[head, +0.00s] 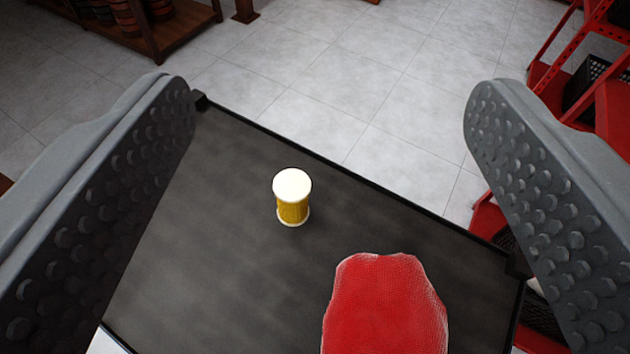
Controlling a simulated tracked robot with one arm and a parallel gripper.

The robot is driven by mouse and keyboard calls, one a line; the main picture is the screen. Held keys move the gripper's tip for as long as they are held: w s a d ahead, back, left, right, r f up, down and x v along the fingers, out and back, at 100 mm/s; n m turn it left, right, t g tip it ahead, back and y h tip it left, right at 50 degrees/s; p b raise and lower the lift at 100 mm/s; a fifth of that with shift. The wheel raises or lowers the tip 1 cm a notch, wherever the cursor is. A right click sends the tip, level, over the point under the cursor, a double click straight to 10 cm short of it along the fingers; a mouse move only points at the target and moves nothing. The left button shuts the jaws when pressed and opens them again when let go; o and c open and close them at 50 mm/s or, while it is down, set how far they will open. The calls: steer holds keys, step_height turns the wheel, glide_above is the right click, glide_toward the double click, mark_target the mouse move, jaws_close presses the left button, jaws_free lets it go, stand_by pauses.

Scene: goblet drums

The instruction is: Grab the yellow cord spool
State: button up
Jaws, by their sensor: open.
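The yellow cord spool (292,210) stands upright on a dark tabletop (200,270), with a white disc on top and a pale rim at its base. My gripper (330,110) is open, with its two grey studded fingers wide apart at the left and right of the view. The spool appears between the fingers, left of the middle, and neither finger touches it. How far the gripper is above the spool is hard to tell.
A red textured object (385,310) is at the bottom, right of the spool and nearer, partly cut off. Red metal shelving (560,70) stands at the right. A brown wooden shelf (165,30) is at the upper left.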

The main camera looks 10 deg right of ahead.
mark_target(294, 208)
steer(key=w+d+f+p, duration=0.1)
steer(key=w+f+p, duration=0.1)
steer(key=w+f, duration=0.5)
steer(key=w+f+p, duration=0.1)
steer(key=w+f, duration=0.1)
steer(key=f, duration=0.9)
step_height(294, 208, down, 16)
steer(key=n+g+y+p, duration=0.1)
steer(key=g+y+p, duration=0.1)
steer(key=y+p, duration=0.1)
steer(key=shift+n, duration=0.3)
steer(key=x, duration=0.7)
steer(key=shift+s+a+f, duration=0.1)
steer(key=shift+s+a, duration=0.05)
steer(key=shift+a, duration=0.25)
steer(key=shift+x, duration=3.15)
steer(key=shift+a, duration=0.1)
steer(key=c, duration=1.1)
